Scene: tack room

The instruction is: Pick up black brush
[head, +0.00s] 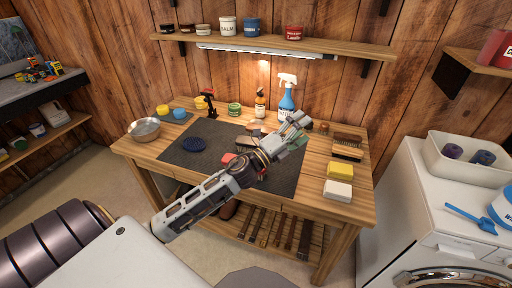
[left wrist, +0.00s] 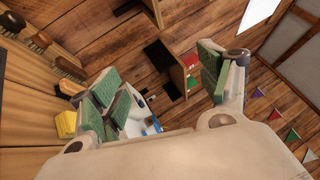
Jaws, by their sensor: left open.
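The far one (head: 348,138) has dark bristles, and the near one (head: 346,152) has a lighter wooden back. I cannot tell for sure which is the black brush. Brushes also show along the left edge of the left wrist view (left wrist: 38,42). Another dark-bristled thing (head: 245,141) is partly hidden behind my left arm. My left gripper (head: 295,128) is open and empty above the mat's right part, left of the two brushes; its green-padded fingers are spread in the left wrist view (left wrist: 170,85). My right gripper is not in view.
A dark mat (head: 177,156) carries a dark blue oval pad (head: 193,144) and a red block (head: 228,158). A blue spray bottle (head: 286,103) stands behind the gripper. A metal bowl (head: 145,130) sits at left.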

